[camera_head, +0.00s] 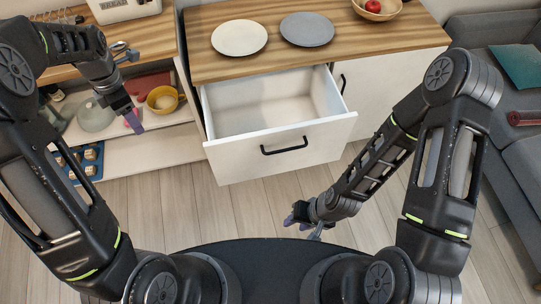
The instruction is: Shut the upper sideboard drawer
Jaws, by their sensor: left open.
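The upper sideboard drawer (232,159) is pulled out, with a white front and a black bar handle (284,146). Its inside looks empty. The sideboard (420,38) has a wooden top and stands behind the drawer. My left gripper (135,120) is open, left of the drawer and in front of the open shelves, apart from the drawer. My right gripper (298,220) is low in front of the drawer, below the handle and apart from it; its fingers are too small and dark to read.
A white plate (239,38), a grey plate (307,29) and a wooden bowl (378,8) with a red fruit stand on the sideboard top. A yellow bowl (162,100) sits on the left shelf. A grey sofa (480,75) is at the right. The floor before the drawer is clear.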

